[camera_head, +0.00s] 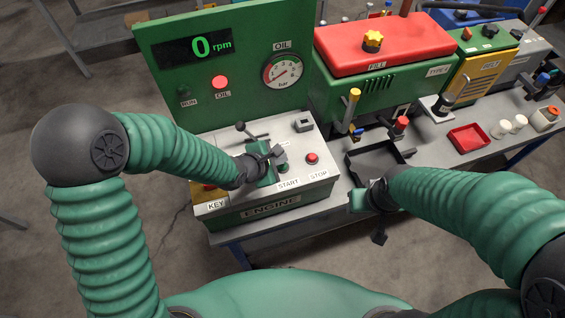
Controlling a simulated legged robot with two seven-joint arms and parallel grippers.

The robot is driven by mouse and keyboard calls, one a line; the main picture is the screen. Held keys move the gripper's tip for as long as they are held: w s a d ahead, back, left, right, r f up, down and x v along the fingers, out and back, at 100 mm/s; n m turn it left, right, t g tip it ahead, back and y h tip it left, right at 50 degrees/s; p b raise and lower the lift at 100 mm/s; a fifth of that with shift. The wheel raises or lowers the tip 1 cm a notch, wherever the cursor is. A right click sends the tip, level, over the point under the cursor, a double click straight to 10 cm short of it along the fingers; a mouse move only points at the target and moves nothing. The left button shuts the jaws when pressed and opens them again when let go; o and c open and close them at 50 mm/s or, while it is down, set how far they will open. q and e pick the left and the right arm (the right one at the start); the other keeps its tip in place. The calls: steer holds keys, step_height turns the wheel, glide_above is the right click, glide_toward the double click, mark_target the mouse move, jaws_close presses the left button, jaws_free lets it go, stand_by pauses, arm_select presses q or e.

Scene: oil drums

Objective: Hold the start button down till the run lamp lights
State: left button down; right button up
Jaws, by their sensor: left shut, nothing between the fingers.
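The grey engine console (240,196) has a green start button (283,168) above its START label. My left gripper (279,156) is shut and empty, its dark fingertips over or right beside that button. They partly hide it, so I cannot tell whether they touch it or whether it is pressed. The run lamp (184,93) on the green panel is dark. The display (196,47) reads 0 rpm. My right gripper (374,205) hangs near the bench's front edge, right of the console; its finger opening is unclear.
The red stop button (312,158) sits close right of the start button. The red oil lamp (220,82) looks bright. A dark open tray (376,164) lies behind my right gripper, with a red tray (468,138) farther right.

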mark_target(280, 167)
arm_select(q)
steer(key=shift+f, duration=0.1)
stand_by(0.3)
steer(key=shift+f, duration=0.25)
steer(key=shift+s+f, duration=0.1)
steer(key=shift+f, duration=0.45)
stand_by(1.5)
steer(key=shift+r, duration=0.1)
steer(key=shift+r+p, duration=0.85)
step_height(280, 167, up, 5)
steer(key=p, duration=0.5)
steer(key=shift+r, duration=0.1)
steer(key=shift+a, duration=0.1)
